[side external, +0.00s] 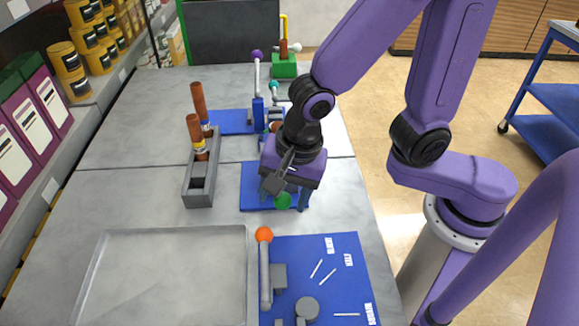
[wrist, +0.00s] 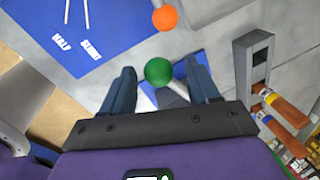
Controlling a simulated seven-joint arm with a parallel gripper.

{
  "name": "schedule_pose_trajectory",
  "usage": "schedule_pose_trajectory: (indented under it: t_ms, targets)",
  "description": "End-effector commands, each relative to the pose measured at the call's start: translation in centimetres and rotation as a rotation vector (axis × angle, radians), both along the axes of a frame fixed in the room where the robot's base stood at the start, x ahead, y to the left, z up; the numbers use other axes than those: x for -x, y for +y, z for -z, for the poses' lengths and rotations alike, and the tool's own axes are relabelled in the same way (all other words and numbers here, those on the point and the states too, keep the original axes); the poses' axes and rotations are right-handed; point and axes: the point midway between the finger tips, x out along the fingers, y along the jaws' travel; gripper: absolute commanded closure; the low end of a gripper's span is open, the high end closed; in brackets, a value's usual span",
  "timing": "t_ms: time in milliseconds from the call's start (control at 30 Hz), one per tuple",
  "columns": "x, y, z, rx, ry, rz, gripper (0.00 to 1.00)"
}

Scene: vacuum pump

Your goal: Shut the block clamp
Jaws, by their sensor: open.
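My gripper (side external: 285,194) is open above a small blue plate (side external: 251,186) in the side external view. A green ball knob (side external: 283,201) sits low by the fingers. In the wrist view the green knob (wrist: 158,71) lies between the two spread fingers, with a gap on each side. A grey bar runs from it under my gripper. Most of that fixture is hidden. Another lever, with an orange ball (side external: 264,234), stands beside grey blocks (side external: 280,277) on a larger blue panel. No readable label shows which fixture is the block clamp.
A grey rack (side external: 199,188) with brown-handled tools stands left of my gripper. A large empty grey tray (side external: 165,275) lies at the front left. Behind my gripper are a purple-knobbed lever (side external: 257,55) and a green fixture (side external: 284,66). The table between tray and rack is clear.

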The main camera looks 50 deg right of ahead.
Motion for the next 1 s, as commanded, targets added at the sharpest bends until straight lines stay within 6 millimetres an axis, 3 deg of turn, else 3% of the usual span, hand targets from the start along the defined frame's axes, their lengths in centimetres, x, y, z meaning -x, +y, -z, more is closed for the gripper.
schedule_pose_trajectory:
  t_ms: [267, 800, 1000]
  targets:
    - [0.5, -0.2, -3.1, -0.008, -0.004, -0.001, 0.4]
    - [2.1, -1.1, -12.9, -0.008, -0.005, 0.001, 0.4]
    - [2.6, -1.5, -15.7, -0.005, -0.003, 0.003, 0.4]
